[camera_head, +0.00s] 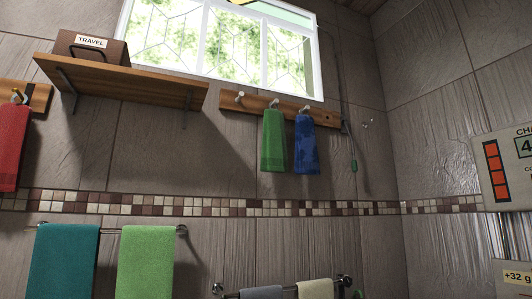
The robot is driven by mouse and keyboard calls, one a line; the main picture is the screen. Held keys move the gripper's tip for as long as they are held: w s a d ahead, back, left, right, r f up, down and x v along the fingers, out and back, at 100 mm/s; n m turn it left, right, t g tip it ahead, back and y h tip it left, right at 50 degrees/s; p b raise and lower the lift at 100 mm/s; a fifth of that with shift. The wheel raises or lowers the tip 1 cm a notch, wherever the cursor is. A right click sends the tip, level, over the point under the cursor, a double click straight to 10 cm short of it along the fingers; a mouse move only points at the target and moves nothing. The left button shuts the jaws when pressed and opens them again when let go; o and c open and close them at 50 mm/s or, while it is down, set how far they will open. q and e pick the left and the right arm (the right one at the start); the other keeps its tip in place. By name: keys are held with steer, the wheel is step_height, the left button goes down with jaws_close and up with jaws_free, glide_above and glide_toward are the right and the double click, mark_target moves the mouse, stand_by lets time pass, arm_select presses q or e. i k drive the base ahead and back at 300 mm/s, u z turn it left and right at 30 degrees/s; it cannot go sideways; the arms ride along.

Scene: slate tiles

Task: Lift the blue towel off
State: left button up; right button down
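A blue towel (307,146) hangs from a peg on a wooden wall rack (258,102) below the window. It hangs straight down against the tiled wall. A green towel (273,141) hangs on the peg just left of it, with a narrow gap between them. Another peg at the rack's left end is bare. Neither of my grippers shows in this view.
A wooden shelf (140,84) with a box marked TRAVEL (92,47) juts out at upper left. A red towel (12,147) hangs at far left. Lower bars hold teal (66,262), light green (146,262), grey and cream towels. A hose hangs right of the blue towel.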

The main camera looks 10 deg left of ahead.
mark_target(307, 161)
steer(key=k, duration=0.65)
steer(key=z, duration=0.5)
steer(key=i, duration=0.75)
steer(key=z, duration=0.55)
steer(key=i, duration=0.95)
steer(key=u, duration=0.3)
